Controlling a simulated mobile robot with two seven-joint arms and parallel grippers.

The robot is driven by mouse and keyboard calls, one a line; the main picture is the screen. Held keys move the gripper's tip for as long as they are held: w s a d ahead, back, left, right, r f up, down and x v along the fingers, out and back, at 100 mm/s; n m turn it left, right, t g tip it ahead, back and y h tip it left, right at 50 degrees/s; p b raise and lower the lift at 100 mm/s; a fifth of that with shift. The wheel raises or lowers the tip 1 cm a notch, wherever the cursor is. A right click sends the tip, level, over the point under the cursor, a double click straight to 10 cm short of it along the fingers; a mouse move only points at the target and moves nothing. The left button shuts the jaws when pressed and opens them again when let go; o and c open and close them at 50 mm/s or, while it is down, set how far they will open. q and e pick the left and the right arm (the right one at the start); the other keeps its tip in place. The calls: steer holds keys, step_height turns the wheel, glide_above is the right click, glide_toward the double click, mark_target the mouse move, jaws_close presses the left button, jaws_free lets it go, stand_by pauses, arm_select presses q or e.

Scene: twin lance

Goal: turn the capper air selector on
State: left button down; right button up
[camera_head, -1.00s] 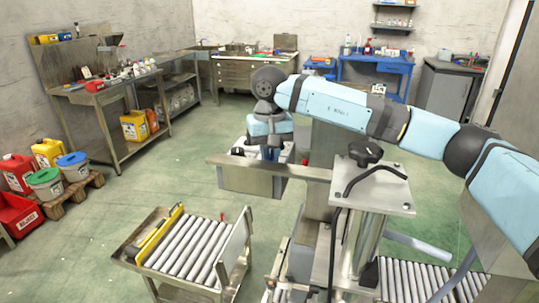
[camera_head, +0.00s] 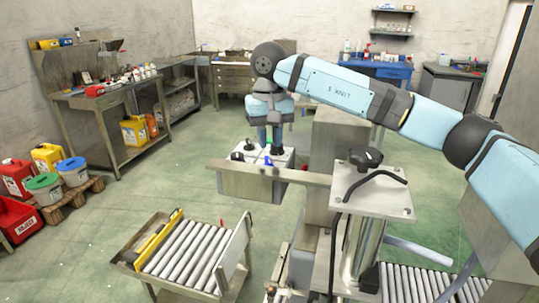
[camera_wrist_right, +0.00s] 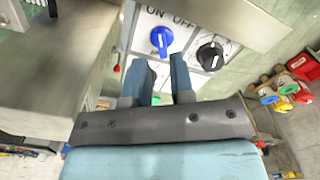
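A white panel with a blue selector knob (camera_wrist_right: 162,38) shows in the right wrist view, with ON and OFF printed above the knob. A black knob (camera_wrist_right: 210,55) is to its right. No name on the panel is readable to me, and the blue knob's exact setting is unclear. In the head view the white control box (camera_head: 283,157) carries black knobs (camera_head: 249,146) and a small blue knob (camera_head: 268,161). My right gripper (camera_wrist_right: 165,64) points at the blue knob. My left gripper is out of view.
A metal rail (camera_head: 305,177) runs along the near side of the box. A black clamp knob (camera_head: 365,157) on a steel post stands to the right. A roller conveyor (camera_head: 190,255) is at the front. Green floor (camera_head: 170,195) is open to the left.

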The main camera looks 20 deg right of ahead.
mark_target(269, 162)
step_height(269, 162, up, 8)
steer(key=shift+r, duration=0.2)
stand_by(0.4)
steer(key=shift+f, duration=0.1)
